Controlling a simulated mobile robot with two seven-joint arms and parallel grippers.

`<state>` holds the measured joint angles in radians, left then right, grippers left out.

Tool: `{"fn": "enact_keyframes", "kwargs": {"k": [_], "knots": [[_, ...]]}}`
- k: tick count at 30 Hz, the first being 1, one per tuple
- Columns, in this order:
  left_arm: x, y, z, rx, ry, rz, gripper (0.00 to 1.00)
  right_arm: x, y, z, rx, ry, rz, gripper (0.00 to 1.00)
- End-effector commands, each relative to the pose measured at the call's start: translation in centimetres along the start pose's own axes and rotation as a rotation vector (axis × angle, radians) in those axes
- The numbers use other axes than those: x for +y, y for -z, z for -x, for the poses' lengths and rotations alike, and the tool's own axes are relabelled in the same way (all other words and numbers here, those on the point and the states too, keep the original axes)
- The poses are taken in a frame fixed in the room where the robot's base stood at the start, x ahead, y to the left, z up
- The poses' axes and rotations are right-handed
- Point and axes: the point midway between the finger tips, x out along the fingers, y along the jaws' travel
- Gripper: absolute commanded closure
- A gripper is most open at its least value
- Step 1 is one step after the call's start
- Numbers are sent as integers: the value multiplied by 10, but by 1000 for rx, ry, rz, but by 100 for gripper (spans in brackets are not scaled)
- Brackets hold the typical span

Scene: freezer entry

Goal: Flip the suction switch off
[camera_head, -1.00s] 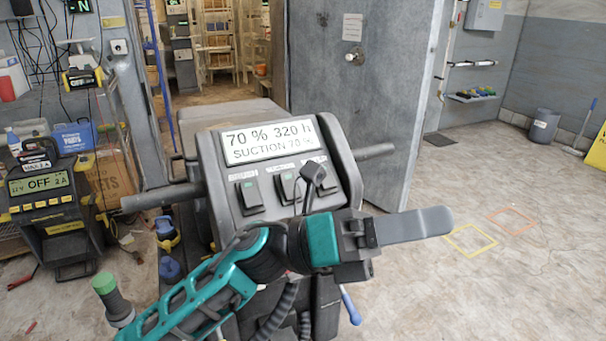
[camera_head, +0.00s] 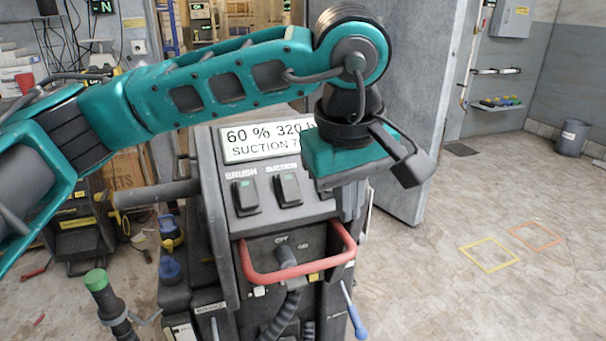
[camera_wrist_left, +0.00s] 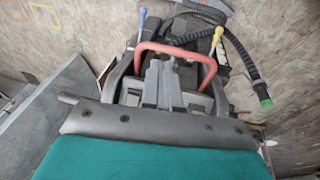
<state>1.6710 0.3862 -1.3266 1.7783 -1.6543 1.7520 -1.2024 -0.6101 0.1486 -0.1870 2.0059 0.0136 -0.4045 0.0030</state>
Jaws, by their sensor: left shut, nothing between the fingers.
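The suction switch (camera_head: 288,188) is a dark rocker with a green mark, under the label SUCTION on the grey machine's sloping console (camera_head: 268,212). The brush switch (camera_head: 245,196) is left of it and also shows green. The display (camera_head: 255,142) reads 60 % 320 h, with the suction line partly covered. My left gripper (camera_head: 350,200) points down at the console's right side, right of the suction switch and apart from it. It covers the console's right part, where a third switch stood. Its shut, empty fingers show in the left wrist view (camera_wrist_left: 164,82). My right gripper is out of view.
A red handle (camera_head: 300,270) loops out below the console; it also shows in the left wrist view (camera_wrist_left: 180,50). A grey side bar (camera_head: 160,192) sticks out left. A blue-tipped lever (camera_head: 354,318) stands low at right. The floor to the right is open.

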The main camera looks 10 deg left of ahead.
Motion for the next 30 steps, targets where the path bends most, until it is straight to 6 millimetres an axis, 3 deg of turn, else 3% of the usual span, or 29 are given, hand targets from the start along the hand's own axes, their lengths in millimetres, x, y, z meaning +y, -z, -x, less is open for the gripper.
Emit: {"fn": "enact_keyframes", "kwargs": {"k": [3,6,12,23,30], "knots": [[-13,40,25,212,65,-21,100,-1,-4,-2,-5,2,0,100],[-22,61,44,330,112,-26,100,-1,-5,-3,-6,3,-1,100],[-32,80,64,437,159,-24,100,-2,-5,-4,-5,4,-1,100],[-32,81,64,441,162,-23,100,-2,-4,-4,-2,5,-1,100],[-36,90,42,438,164,-22,100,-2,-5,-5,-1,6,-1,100]]}}
